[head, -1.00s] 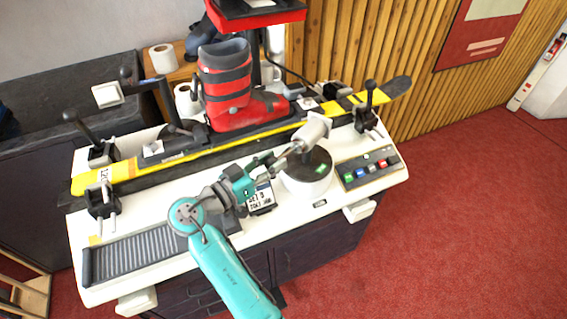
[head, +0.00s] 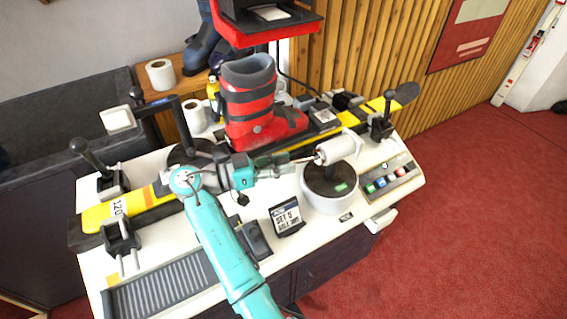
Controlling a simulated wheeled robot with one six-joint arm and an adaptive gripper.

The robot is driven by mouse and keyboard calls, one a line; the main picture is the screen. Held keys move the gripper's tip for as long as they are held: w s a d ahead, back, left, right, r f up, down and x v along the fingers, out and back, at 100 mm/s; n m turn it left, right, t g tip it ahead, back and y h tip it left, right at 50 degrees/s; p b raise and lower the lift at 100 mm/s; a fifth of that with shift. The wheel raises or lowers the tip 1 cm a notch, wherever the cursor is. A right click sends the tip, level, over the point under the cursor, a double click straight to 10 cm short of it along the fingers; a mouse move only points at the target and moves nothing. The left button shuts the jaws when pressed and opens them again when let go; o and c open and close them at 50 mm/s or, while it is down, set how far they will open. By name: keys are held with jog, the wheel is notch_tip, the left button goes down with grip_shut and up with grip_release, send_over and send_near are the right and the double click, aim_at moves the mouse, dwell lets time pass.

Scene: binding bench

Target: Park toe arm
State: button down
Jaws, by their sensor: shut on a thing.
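The arm that I take to be the toe arm (head: 338,148) has a white cylinder on top of a dark-topped white drum (head: 329,200), with a thin metal rod (head: 305,160) reaching left from it. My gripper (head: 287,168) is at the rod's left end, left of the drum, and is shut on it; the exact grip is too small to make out. The red boot (head: 250,112) stands on the yellow ski (head: 335,125) just behind my gripper, its toe pointing right.
A button panel (head: 388,179) lies right of the drum. A small sign (head: 286,218) and a dark handheld device (head: 254,238) are in front. Clamps (head: 121,240) hold the ski. A ribbed mat (head: 170,285) lies front left.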

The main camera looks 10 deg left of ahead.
jog(key=shift+w, duration=0.1)
jog(key=c, duration=0.7)
grip_release()
jog(key=shift+a, duration=0.1)
jog(key=shift+v, duration=3.65)
